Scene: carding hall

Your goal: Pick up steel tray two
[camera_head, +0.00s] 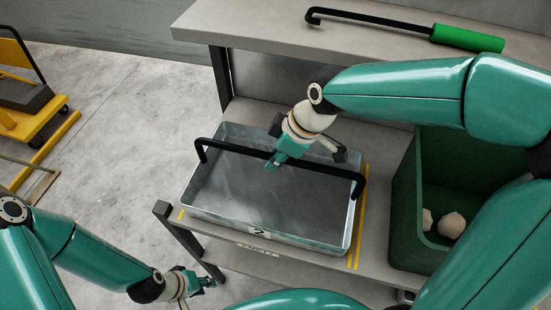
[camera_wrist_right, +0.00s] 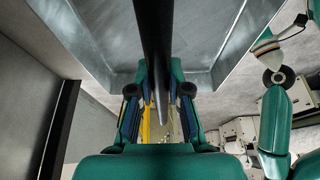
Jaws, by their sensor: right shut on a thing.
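The steel tray (camera_head: 225,190) is a shallow, empty metal box with a "2" label on its front wall. It is at the lower shelf, and a black bar handle (camera_head: 232,149) arches across it. My right gripper (camera_head: 273,165) is shut on the middle of that handle. In the right wrist view the handle (camera_wrist_right: 154,45) runs between the fingers (camera_wrist_right: 154,95), with the tray (camera_wrist_right: 95,30) beyond. I cannot tell whether the tray touches the shelf. My left gripper (camera_head: 207,282) is at the lower left, apart from the tray; its finger opening is too small to read.
The shelf (camera_head: 208,238) has yellow lines and a label on its front edge. A green bin (camera_head: 405,205) with pale lumps stands right of the tray. Above, a bench top (camera_head: 240,28) holds a green-handled hooked rod (camera_head: 465,38). A yellow cart (camera_head: 20,115) stands far left; floor between is clear.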

